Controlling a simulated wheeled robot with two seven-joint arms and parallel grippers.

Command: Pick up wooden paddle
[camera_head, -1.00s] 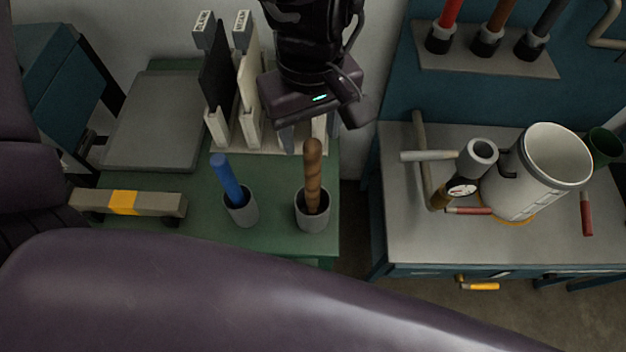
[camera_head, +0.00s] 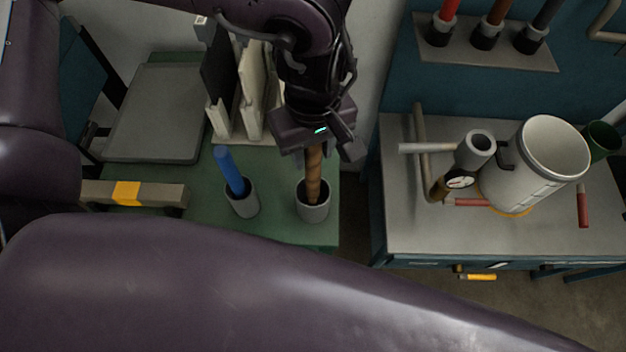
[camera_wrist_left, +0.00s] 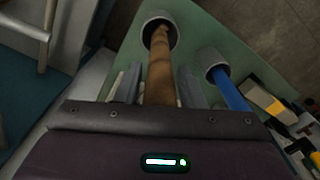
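The wooden paddle (camera_head: 314,180) is a brown, ridged handle standing upright in a grey cup (camera_head: 315,209) on the green table. Its lower end is hidden inside the cup. My left gripper (camera_head: 313,158) is above the cup, over the paddle's upper part, and hides its top in the head view. In the left wrist view the paddle (camera_wrist_left: 160,72) runs between the two grey fingers of the gripper (camera_wrist_left: 158,82). The fingers are apart, one on each side of the handle, and do not look closed on it. My right gripper is not in view.
A blue handle (camera_head: 229,170) stands in a second grey cup (camera_head: 243,204) just left. Upright boards in a rack (camera_head: 252,95) stand behind. A grey bar with a yellow band (camera_head: 127,193) lies left. A metal workbench (camera_head: 420,220) with a white canister (camera_head: 540,165) is right, across a gap.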

